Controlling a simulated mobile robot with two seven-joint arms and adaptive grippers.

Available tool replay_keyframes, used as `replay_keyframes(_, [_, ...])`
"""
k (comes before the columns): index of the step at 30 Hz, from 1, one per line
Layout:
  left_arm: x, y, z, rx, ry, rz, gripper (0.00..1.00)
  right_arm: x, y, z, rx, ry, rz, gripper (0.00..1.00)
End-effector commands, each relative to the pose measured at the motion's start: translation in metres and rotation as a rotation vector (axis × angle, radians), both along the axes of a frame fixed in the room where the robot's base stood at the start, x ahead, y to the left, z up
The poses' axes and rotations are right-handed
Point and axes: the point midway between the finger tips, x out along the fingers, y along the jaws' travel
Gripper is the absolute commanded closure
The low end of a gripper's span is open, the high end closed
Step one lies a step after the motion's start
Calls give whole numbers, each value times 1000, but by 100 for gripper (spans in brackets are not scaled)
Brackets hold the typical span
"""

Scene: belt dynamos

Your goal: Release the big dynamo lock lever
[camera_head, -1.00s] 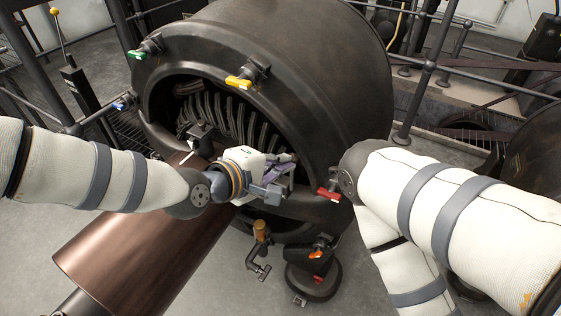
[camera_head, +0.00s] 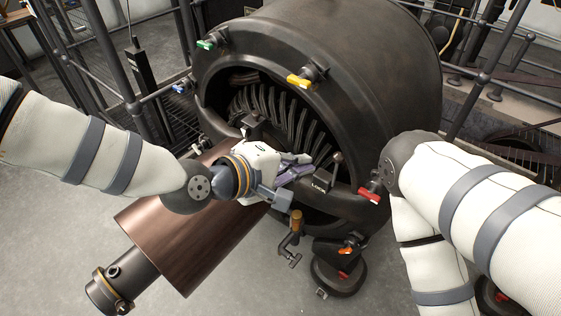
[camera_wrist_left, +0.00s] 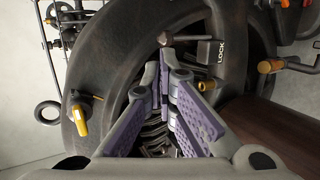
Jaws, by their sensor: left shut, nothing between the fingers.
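The big dynamo (camera_head: 330,60) is a large dark drum with an open round front. A dark lock lever with a knob (camera_head: 337,158) stands on its lower rim by a block marked LOCK (camera_head: 321,187). In the left wrist view the lever's knob (camera_wrist_left: 165,39) and the LOCK block (camera_wrist_left: 212,51) are just beyond the fingertips. My left gripper (camera_head: 308,163) is shut and empty, just left of the lever in the head view; its purple-padded fingers (camera_wrist_left: 160,68) fill the middle of the wrist view. Whether they touch the lever, I cannot tell. My right gripper is out of view.
Green (camera_head: 206,44), yellow (camera_head: 299,81), red (camera_head: 369,195) and blue (camera_head: 180,88) handles stick out around the rim. A copper-brown cylinder (camera_head: 185,235) lies below my left arm. A brass-handled crank (camera_head: 295,222) is below the gripper. Railings (camera_head: 100,45) stand behind.

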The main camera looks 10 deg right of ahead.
Motion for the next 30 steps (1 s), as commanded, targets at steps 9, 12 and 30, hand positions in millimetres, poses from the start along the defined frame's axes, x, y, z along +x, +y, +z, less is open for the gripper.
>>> replay_keyframes(9, [-17,34,18,0,0,1,100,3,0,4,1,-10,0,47])
replay_keyframes(12, [-18,35,18,0,0,0,100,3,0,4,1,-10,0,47])
replay_keyframes(30, [-92,83,-62,230,99,-63,100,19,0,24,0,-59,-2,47])
